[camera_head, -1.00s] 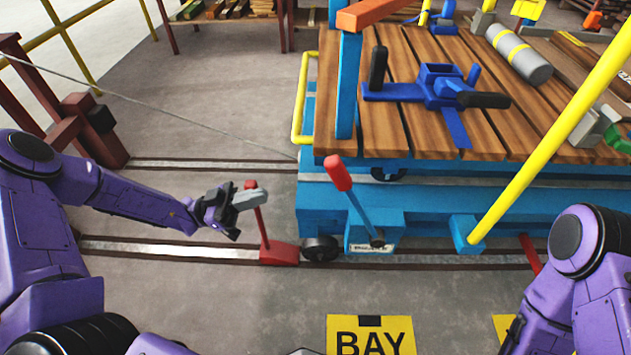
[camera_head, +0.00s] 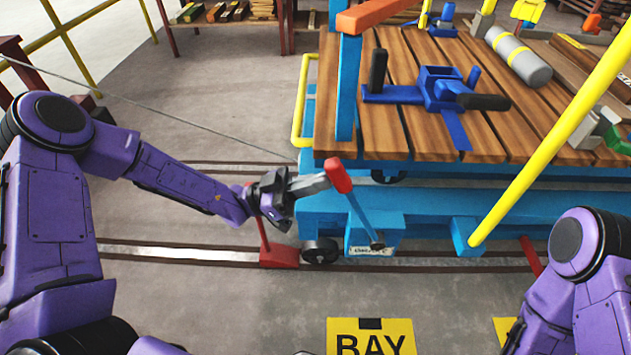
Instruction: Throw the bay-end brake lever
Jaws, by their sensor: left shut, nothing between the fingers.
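The brake lever (camera_head: 355,202) is a blue bar with a red grip, standing on a small blue bracket with a white label at the near left corner of the blue cart (camera_head: 430,205). It leans up and to the left. My left gripper (camera_head: 325,180) is shut and empty, its fingertips right at the left side of the red grip. I cannot tell whether they touch it. My right arm shows at the lower right, but its gripper is not in view.
A red wheel chock (camera_head: 279,256) with an upright handle sits on the rail beside the cart wheel (camera_head: 320,250), below my left gripper. A yellow post (camera_head: 550,135) slants across the cart's right side. A blue clamp (camera_head: 440,90) lies on the wooden deck. A yellow BAY sign (camera_head: 372,338) lies in front.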

